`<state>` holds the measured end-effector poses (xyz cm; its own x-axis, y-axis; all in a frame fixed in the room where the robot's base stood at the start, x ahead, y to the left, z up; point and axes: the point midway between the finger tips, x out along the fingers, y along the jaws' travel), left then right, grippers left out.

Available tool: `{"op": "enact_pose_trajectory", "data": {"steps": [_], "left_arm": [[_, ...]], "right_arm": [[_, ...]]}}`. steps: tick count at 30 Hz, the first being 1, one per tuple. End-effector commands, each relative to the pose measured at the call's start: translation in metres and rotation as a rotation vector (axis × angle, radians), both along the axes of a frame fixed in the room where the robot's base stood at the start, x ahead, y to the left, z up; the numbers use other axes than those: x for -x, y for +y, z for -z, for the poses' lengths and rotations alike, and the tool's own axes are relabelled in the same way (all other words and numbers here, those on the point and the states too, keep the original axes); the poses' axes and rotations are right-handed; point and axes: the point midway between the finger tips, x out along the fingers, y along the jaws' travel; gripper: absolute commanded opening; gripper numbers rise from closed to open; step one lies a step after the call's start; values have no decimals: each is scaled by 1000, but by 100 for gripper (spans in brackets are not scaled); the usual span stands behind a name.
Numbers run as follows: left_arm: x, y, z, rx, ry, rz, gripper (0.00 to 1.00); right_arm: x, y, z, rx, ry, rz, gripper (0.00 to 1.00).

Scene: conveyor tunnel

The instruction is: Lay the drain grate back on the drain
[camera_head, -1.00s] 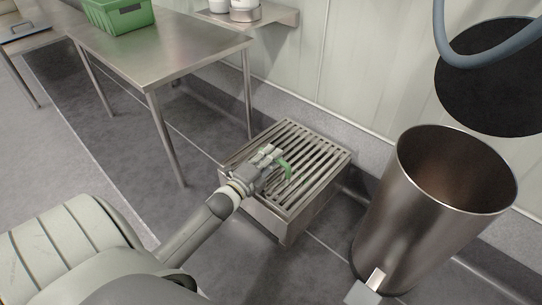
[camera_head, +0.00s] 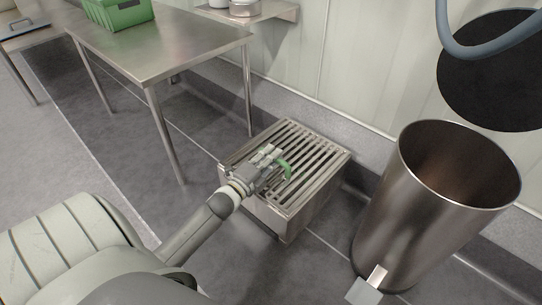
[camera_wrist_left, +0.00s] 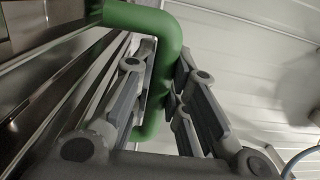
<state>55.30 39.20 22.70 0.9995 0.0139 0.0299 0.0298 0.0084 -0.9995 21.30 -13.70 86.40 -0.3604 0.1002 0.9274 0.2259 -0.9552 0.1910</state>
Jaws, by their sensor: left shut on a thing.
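The drain grate (camera_head: 312,151), a steel frame with parallel slats, is over the top of a low steel box-shaped drain (camera_head: 310,212) by the wall. It looks level, but I cannot tell whether it is fully seated. My left gripper (camera_head: 273,160) is over the near left part of the grate, shut on its green handle (camera_head: 287,171). The left wrist view shows the green handle (camera_wrist_left: 160,35) passing between the finger pads (camera_wrist_left: 162,95), with slats at the left. The fingers hide part of the handle and grate. My right gripper is not in view.
A tall steel bin (camera_head: 425,215) stands right of the drain, with a pedal at its foot. A steel table (camera_head: 160,62) with a green crate (camera_head: 120,14) stands at the left. A wall shelf (camera_head: 262,12) and a blue-grey hose (camera_head: 470,62) are above.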

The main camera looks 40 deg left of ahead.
Motion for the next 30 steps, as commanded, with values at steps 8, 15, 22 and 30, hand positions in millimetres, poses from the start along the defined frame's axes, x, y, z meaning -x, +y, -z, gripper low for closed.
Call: {"op": "enact_pose_trajectory", "data": {"steps": [8, 15, 22, 30], "left_arm": [[-1, 0, -4, 0, -8, 2, 39], [0, 0, -2, 0, -3, 1, 40], [10, 0, 3, 1, 6, -1, 40], [53, -1, 3, 1, 4, -1, 40]], "right_arm": [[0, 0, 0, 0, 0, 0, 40], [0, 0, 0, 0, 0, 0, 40], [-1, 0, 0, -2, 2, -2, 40], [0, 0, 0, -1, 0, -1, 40]]}}
